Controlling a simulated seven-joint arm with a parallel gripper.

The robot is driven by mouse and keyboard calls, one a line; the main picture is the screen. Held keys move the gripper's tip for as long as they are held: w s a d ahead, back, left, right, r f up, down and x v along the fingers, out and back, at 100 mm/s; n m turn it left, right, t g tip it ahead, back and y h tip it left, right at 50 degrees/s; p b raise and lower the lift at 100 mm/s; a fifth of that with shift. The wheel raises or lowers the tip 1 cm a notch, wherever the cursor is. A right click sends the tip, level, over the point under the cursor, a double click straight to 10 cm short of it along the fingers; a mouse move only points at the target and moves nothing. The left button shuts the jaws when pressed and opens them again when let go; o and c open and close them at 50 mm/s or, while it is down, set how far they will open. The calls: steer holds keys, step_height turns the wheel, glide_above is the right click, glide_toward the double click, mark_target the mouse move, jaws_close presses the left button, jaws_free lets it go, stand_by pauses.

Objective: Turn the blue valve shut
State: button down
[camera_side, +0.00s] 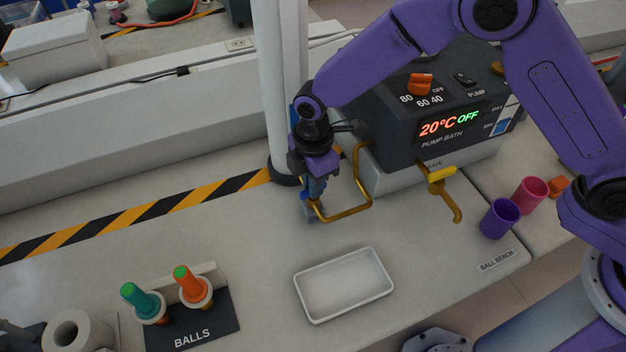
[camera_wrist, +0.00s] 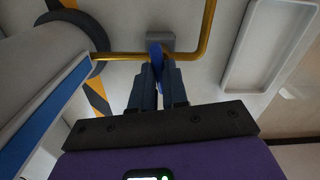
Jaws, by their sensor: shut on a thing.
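The blue valve handle (camera_wrist: 155,54) sits on a brass pipe (camera_wrist: 194,53) in the wrist view. The handle lies roughly crosswise to the pipe there. My gripper (camera_wrist: 158,72) is shut on the blue handle, one finger on each side, and the fingers hide its lower part. In the side view my gripper (camera_side: 315,187) points down at the bent brass pipe (camera_side: 350,211) left of the pump bath (camera_side: 435,115). The handle is mostly hidden there. A small grey block (camera_wrist: 160,42) stands under the pipe by the valve.
A white post (camera_side: 283,90) stands close behind my gripper. A yellow valve (camera_side: 441,174) is on another brass spout to the right. An empty white tray (camera_side: 344,286) lies in front. Purple (camera_side: 499,219) and pink (camera_side: 529,194) cups stand at right, and a ball holder (camera_side: 192,325) front left.

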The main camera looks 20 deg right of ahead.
steer(key=shift+m, duration=1.1)
steer(key=c, duration=1.1)
jaws_free()
steer(key=shift+c, duration=0.2)
step_height(320, 180, up, 18)
steer(key=shift+f, duration=0.25)
steer(key=shift+d, duration=0.1)
